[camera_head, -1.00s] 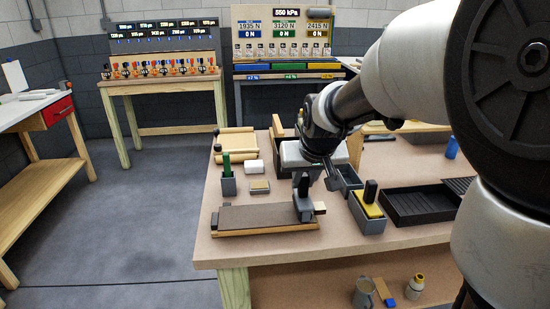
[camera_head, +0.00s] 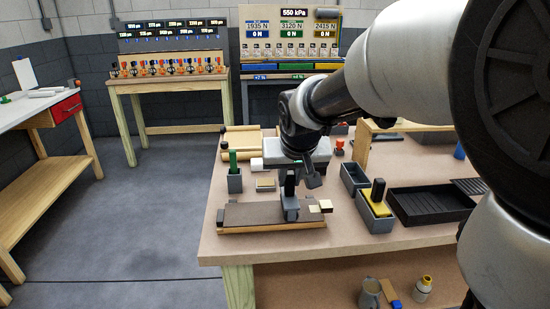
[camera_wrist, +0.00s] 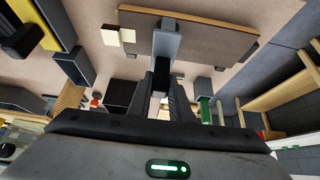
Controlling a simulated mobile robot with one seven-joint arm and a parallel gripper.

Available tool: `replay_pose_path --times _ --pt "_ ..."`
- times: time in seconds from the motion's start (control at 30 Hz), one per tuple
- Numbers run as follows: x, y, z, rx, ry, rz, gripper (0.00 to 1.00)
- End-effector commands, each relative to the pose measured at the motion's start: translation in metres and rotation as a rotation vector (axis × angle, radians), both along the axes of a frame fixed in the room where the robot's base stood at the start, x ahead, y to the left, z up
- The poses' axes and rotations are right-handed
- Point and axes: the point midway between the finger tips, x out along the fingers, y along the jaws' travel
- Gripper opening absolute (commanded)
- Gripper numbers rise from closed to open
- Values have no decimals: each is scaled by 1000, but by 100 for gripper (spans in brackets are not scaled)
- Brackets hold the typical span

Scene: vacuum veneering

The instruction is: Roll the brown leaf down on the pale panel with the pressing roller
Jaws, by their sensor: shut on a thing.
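The brown leaf (camera_head: 255,212) lies flat on the panel (camera_head: 250,229), whose pale edge shows along the bench's front. My gripper (camera_wrist: 163,86) is shut on the handle of the pressing roller (camera_head: 290,208). The grey roller, with its black handle upright, stands over the right half of the leaf, seemingly touching it. In the wrist view the roller's grey frame (camera_wrist: 167,42) crosses the leaf (camera_wrist: 212,38). The roller's underside and the contact line are hidden.
Small pale blocks (camera_head: 320,206) sit at the panel's right end, and a dark block (camera_head: 220,217) at its left. A grey holder with a green handle (camera_head: 234,180) stands behind left.

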Motion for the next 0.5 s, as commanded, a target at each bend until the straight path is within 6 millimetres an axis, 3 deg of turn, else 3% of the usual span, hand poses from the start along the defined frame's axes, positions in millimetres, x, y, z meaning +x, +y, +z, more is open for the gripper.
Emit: replay_pose_path --times 0.5 --pt "0 28 -4 -1 2 3 0"
